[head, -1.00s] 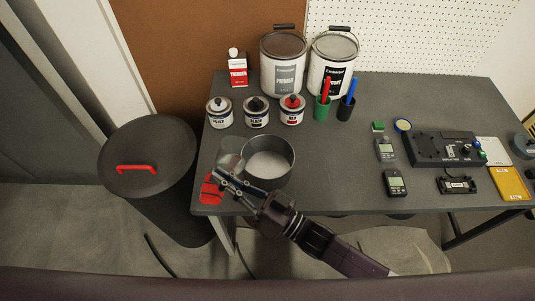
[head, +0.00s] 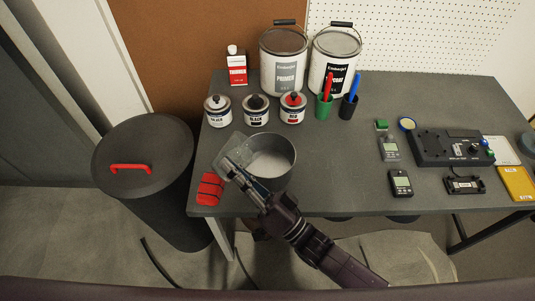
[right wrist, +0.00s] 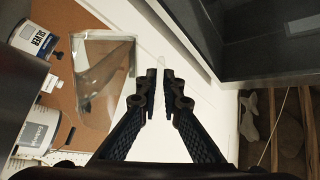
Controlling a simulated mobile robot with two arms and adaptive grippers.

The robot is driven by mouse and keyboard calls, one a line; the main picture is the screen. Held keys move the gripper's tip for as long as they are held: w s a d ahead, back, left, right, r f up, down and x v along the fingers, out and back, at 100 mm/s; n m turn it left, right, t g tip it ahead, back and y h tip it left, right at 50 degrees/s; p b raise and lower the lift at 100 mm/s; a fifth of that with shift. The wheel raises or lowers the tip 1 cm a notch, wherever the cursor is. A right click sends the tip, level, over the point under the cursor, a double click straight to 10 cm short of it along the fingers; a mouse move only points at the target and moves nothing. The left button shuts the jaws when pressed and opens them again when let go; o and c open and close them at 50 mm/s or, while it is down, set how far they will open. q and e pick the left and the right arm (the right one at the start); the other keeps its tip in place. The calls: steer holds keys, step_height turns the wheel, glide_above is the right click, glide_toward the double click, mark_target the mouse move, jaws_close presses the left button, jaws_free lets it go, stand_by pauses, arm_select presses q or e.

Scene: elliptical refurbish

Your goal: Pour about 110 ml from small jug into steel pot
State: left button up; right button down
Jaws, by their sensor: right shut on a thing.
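The steel pot (head: 285,177) stands open near the table's left front, with a pale interior; I cannot tell how much liquid is in it. The small jug (head: 229,149) is clear and hard to see, held at the pot's left rim and apparently tilted toward it. It also shows in the right wrist view (right wrist: 104,78), left of the fingers; its liquid level is unclear. My right gripper (head: 231,168) is shut on the small jug, seemingly at its handle side; the fingertips are close together in the wrist view (right wrist: 164,88). My left gripper is in neither view.
A red block (head: 208,190) lies at the table's front left corner. Silver (head: 217,111), black (head: 255,112) and red (head: 292,109) paint cans stand behind the pot. A dark bin (head: 147,165) is left of the table (head: 330,175).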

mark_target(243, 153)
steer(key=shift+w+d+m+t+b, duration=0.15)
steer(key=shift+m+t+b, duration=0.2)
steer(key=shift+m, duration=0.25)
steer(key=shift+w+d+m+t+b, duration=0.15)
steer(key=shift+m+t+b, duration=0.2)
steer(key=shift+m, duration=0.25)
steer(key=shift+r, duration=0.1)
steer(key=shift+w+d+r+m+t+h, duration=0.1)
steer(key=shift+d+r+m+t+h, duration=0.25)
steer(key=shift+m, duration=0.3)
steer(key=shift+w+d+r+m+t+h, duration=0.1)
steer(key=shift+m+t+h, duration=0.05)
steer(key=shift+m+t, duration=0.4)
steer(key=shift+w+d+f+m+t+h+b, duration=0.1)
steer(key=shift+w+d+m+t+h+b, duration=0.15)
steer(key=shift+m, duration=0.25)
steer(key=shift+w+d+f+m+t+h, duration=0.1)
steer(key=shift+d+m+t+h, duration=0.1)
steer(key=shift+d+m, duration=0.25)
steer(key=shift+w+d+m+t+h+b, duration=0.15)
steer(key=shift+w+d+m+t+h, duration=0.1)
steer(key=shift+m, duration=0.3)
steer(key=s+a+f+n+g+p, duration=0.5)
steer(key=a+f+n+g+p, duration=0.2)
steer(key=n, duration=1.2)
steer(key=shift+s+a+f+n+g+p, duration=0.4)
steer(key=shift+a+f+g, duration=0.7)
steer(key=shift+g, duration=0.3)
